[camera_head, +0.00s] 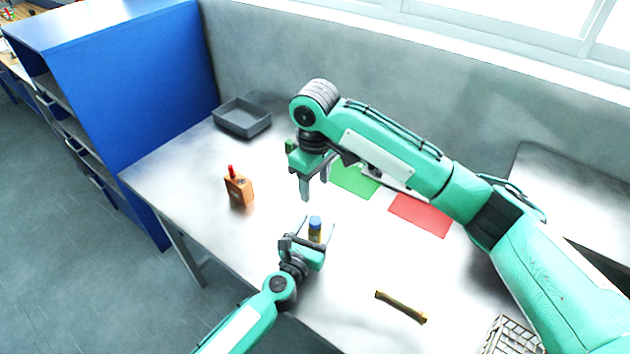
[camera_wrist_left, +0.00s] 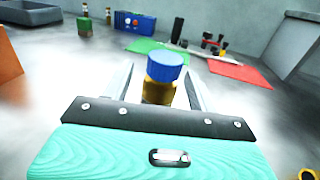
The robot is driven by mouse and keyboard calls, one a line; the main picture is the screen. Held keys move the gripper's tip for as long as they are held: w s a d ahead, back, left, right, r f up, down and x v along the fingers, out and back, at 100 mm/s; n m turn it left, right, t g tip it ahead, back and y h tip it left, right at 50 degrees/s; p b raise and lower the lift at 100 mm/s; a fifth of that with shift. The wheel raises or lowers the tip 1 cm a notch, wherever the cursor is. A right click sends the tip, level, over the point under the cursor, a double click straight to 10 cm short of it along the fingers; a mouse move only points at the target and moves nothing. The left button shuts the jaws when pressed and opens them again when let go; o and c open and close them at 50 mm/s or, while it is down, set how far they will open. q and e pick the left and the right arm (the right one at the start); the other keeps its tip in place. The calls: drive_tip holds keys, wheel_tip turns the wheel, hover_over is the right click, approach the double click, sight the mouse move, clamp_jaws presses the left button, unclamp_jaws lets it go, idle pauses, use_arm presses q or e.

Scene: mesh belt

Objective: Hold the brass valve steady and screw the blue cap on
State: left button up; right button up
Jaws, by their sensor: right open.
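The brass valve (camera_head: 315,236) stands upright on the table with the blue cap (camera_head: 315,222) on its top. In the left wrist view the blue cap (camera_wrist_left: 166,66) sits over the brass body (camera_wrist_left: 160,93); I cannot tell how far it is threaded. My left gripper (camera_head: 318,229) has a finger on either side of the valve, low down; whether the fingers press on it is unclear. My right gripper (camera_head: 315,190) is open and empty, pointing down, higher than the cap and slightly behind it in the head view.
An orange-brown block with a red top (camera_head: 238,187) stands to the left. A grey tray (camera_head: 243,117) lies at the back left. A green mat (camera_head: 355,181) and a red mat (camera_head: 420,214) lie behind. A brass bar (camera_head: 400,306) and a wire basket (camera_head: 508,338) are at the front right.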

use_arm(q)
drive_tip(key=b+v, duration=0.2)
drive_tip(key=v, duration=1)
drive_tip(key=shift+s+a+f, duration=0.1)
drive_tip(key=shift+s+a, duration=0.05)
drive_tip(key=shift+s, duration=0.25)
drive_tip(key=shift+s+a, duration=0.2)
drive_tip(key=shift+s, duration=0.3)
